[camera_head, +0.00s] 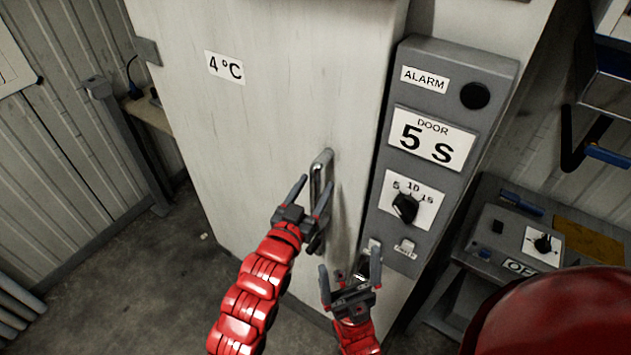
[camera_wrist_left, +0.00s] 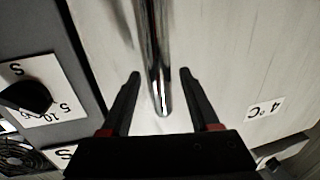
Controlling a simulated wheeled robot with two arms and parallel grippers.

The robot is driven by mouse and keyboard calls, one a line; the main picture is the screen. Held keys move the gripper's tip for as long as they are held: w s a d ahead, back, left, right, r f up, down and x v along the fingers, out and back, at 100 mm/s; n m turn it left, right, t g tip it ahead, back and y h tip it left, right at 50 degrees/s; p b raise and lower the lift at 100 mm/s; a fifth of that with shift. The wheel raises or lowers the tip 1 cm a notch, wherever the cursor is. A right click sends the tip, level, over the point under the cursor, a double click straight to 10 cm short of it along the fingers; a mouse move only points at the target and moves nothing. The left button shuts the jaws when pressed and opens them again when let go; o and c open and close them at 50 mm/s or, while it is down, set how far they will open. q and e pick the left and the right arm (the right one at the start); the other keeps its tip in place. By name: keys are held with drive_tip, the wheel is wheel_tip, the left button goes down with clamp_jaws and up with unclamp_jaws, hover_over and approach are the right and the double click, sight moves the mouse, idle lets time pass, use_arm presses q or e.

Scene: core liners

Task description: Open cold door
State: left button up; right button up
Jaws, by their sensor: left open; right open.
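The cold door (camera_head: 265,115) is a large pale panel with a "4 °C" label (camera_head: 225,67). It looks closed in the head view. Its upright metal handle (camera_head: 320,176) is near the door's right edge. My left gripper (camera_head: 309,193) is open at the handle. In the left wrist view the handle (camera_wrist_left: 155,60) runs between the two spread fingers (camera_wrist_left: 165,75), with gaps on both sides. My right gripper (camera_head: 350,270) is open and empty, lower right of the handle, in front of the lower part of the grey control panel (camera_head: 378,225).
The panel carries an "ALARM" label, a "DOOR 5 S" sign (camera_head: 432,138) and a black dial (camera_head: 405,207). A bench with a switch box (camera_head: 510,235) stands at the right. Open floor (camera_head: 150,265) lies left of the door.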

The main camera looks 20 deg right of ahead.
use_arm(q)
drive_tip(key=shift+w+d+f, duration=0.15)
drive_tip(key=shift+w+d, duration=0.25)
drive_tip(key=shift+w, duration=0.05)
clamp_jaws()
idle(1.2)
